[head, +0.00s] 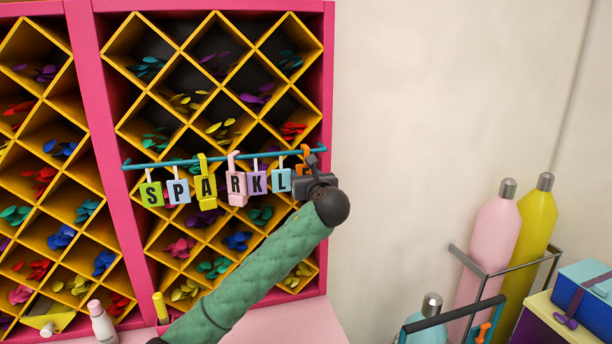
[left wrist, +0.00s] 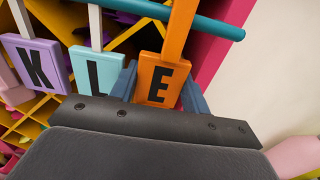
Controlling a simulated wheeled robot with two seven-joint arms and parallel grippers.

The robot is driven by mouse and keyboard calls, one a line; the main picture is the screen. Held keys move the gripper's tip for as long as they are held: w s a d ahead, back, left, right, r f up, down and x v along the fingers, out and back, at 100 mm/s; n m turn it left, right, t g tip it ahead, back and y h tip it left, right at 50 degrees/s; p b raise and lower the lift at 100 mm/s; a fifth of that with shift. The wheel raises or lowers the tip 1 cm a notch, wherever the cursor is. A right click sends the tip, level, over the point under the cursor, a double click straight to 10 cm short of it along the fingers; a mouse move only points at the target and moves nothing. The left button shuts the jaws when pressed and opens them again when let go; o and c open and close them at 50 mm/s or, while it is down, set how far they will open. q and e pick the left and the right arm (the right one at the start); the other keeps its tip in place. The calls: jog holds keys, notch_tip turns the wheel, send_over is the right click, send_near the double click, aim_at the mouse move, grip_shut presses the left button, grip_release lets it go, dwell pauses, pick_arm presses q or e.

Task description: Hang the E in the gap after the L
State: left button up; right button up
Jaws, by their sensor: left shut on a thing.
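The orange E tag (left wrist: 162,84) is between the blue-grey fingers of my left gripper (head: 312,178), which is shut on it, just right of the L tag. In the head view the gripper hides the E's face, and only its orange hook (head: 305,150) shows at the rod. In the left wrist view its orange strap crosses in front of the teal rod (head: 225,158); I cannot tell if the hook rests on it. The light blue L tag (head: 281,181) hangs on the rod, with the purple K (head: 257,182) to its left. My right gripper is not in view.
Tags S (head: 151,194), P (head: 178,190), A (head: 205,188) and R (head: 237,188) hang further left. The rod's right end is close to the pink shelf frame (head: 328,100). Gas bottles (head: 488,235) stand at right.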

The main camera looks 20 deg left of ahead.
pick_arm(q)
jog(key=o, duration=1.2)
jog(key=shift+c, duration=0.2)
jog(key=shift+w+d+f, duration=0.1)
jog(key=shift+w+d, duration=0.05)
jog(key=shift+w, duration=0.05)
jog(key=shift+s, duration=0.1)
